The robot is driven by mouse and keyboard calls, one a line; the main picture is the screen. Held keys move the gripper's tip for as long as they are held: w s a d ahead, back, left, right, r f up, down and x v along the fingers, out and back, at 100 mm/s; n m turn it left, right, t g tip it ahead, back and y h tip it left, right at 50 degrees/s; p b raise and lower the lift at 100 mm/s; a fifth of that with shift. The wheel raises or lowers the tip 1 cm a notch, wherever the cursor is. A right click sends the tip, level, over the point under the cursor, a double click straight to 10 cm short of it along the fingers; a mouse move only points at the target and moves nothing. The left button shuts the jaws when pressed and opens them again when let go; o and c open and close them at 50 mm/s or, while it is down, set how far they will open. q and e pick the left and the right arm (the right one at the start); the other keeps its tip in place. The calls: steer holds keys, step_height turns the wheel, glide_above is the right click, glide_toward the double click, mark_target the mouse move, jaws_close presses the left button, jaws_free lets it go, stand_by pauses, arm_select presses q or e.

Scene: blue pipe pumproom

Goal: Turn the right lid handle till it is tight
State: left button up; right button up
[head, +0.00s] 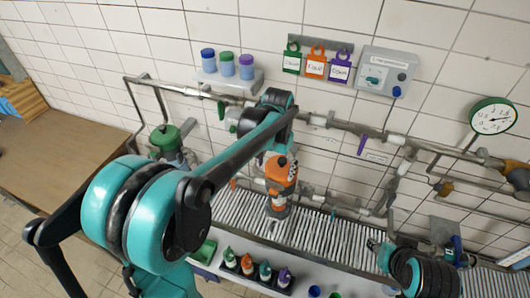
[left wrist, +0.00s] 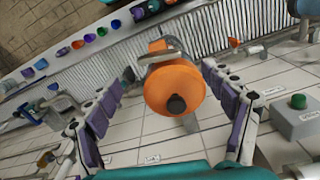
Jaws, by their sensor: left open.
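The orange lid (head: 280,172) tops a grey fitting on the pipework at the centre of the head view. My left gripper (left wrist: 165,75) is open, with one finger on each side of the lid. Gaps show between both fingers and the orange surface. In the head view my left forearm partly hides the gripper. My right arm (head: 430,277) is at the lower right, and its fingers cannot be made out.
A green-topped fitting (head: 166,138) stands to the left. Grey pipes (head: 340,125) run along the tiled wall, with a gauge (head: 493,116) at the right. Coloured bottles (head: 248,265) stand on the front ledge. A brown table (head: 70,150) is at the left.

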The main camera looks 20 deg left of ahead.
mark_target(275, 183)
arm_select(q)
steer(key=shift+w, duration=0.25)
steer(key=f, duration=0.7)
steer(key=shift+s+d+f, duration=0.1)
steer(key=shift+s+f, duration=0.1)
steer(key=shift+s, duration=0.1)
steer(key=c, duration=1.2)
steer(key=shift+o, duration=0.2)
